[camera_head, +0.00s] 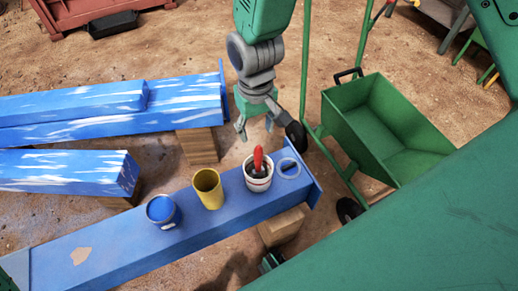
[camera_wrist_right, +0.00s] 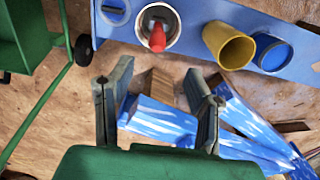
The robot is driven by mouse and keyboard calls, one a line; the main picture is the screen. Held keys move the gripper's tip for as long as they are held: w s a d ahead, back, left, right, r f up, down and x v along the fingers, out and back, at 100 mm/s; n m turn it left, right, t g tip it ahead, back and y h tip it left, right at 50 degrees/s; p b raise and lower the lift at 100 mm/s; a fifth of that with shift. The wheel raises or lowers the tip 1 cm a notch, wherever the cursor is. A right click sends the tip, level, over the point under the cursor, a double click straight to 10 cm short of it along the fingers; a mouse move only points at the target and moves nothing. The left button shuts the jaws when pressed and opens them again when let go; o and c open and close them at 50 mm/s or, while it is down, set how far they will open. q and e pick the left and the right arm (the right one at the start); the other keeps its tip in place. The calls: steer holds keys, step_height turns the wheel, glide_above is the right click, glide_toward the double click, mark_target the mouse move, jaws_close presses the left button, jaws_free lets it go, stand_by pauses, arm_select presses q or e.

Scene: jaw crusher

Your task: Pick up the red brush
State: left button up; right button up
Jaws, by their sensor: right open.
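The red brush (camera_head: 258,160) stands handle up in a white bucket (camera_head: 259,182) on a blue beam (camera_head: 120,242). Its bristle end is hidden inside the bucket. In the right wrist view the red handle (camera_wrist_right: 157,38) shows in the bucket mouth, beyond the fingertips. My right gripper (camera_head: 256,128) is open and empty, pointing down, above and slightly behind the brush in the head view. Its two fingers (camera_wrist_right: 160,68) are spread apart in the right wrist view, with nothing between them. My left gripper is not seen.
A yellow cup (camera_head: 208,188) and a blue paint can (camera_head: 162,211) stand left of the bucket. A green cart (camera_head: 390,125) stands right. More blue beams (camera_head: 70,172) lie left.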

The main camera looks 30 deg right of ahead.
mark_target(258, 160)
steer(key=shift+w+d+f, duration=0.1)
steer(key=shift+d+f, duration=0.05)
steer(key=shift+d, duration=0.05)
step_height(258, 160, down, 8)
steer(key=shift+f+b, duration=0.1)
steer(key=shift+b, duration=1)
step_height(258, 160, down, 5)
steer(key=shift+f+b, duration=0.2)
steer(key=shift+b, duration=0.7)
steer(key=shift+s+r, duration=0.1)
steer(key=shift+s, duration=0.1)
jaws_close()
